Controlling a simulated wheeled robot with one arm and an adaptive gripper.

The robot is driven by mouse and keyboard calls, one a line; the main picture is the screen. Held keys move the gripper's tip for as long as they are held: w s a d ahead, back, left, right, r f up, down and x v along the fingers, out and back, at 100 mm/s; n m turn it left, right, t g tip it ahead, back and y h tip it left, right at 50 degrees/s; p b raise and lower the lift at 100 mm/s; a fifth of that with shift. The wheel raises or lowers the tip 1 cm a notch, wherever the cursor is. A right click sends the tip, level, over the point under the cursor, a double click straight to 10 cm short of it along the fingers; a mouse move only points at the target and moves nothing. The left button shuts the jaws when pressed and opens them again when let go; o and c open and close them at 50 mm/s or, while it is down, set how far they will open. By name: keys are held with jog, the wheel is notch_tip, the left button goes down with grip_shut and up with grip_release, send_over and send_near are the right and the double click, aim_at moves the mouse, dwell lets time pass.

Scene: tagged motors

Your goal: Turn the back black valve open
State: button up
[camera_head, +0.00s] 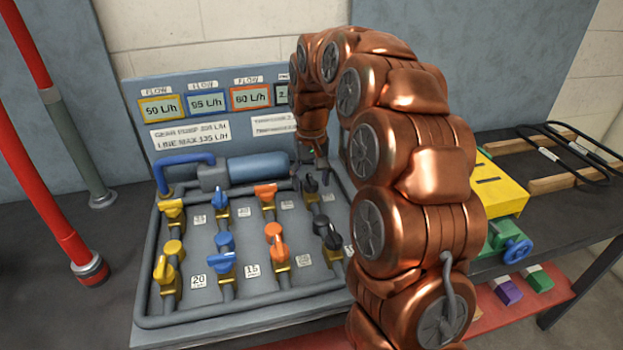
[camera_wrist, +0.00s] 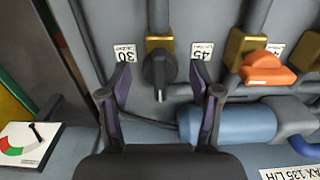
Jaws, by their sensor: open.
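The back black valve (camera_wrist: 159,72) shows in the wrist view between number labels 30 and 45. Its black handle sits on a brass body and points along its pipe. In the head view the back black valve (camera_head: 310,184) is partly hidden by my gripper (camera_head: 314,158). In the wrist view my gripper (camera_wrist: 160,88) is open, with one finger on each side of the black handle. Gaps show between the fingers and the handle; exact depth is hard to tell. The front black valve (camera_head: 328,236) stands nearer in the same column.
An orange valve (camera_wrist: 268,70) and a blue cylinder (camera_wrist: 232,122) lie close to my gripper. Yellow (camera_head: 167,268), blue (camera_head: 222,255) and other orange valves fill the panel (camera_head: 200,250). A red pipe (camera_head: 48,205) rises at left. A yellow box (camera_head: 500,190) stands at right.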

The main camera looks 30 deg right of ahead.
aim_at(311, 178)
notch_tip(311, 178, up, 12)
dwell(0.7)
dwell(0.6)
jog(key=s+a+r+n+p, duration=0.1)
jog(key=s+a+p, duration=0.25)
jog(key=s, duration=0.55)
jog(key=s+a+r+n+p, duration=0.1)
jog(key=s+a+p, duration=0.1)
jog(key=s+a, duration=0.45)
jog(key=s+f+g+p, duration=0.1)
jog(key=s+f+p, duration=0.1)
jog(key=s, duration=0.8)
jog(key=s+a+f+p, duration=0.1)
jog(key=s+f+p, duration=0.1)
jog(key=s, duration=0.8)
jog(key=shift+s+f+g, duration=0.15)
jog(key=shift+f+g, duration=0.25)
jog(key=shift+f, duration=0.2)
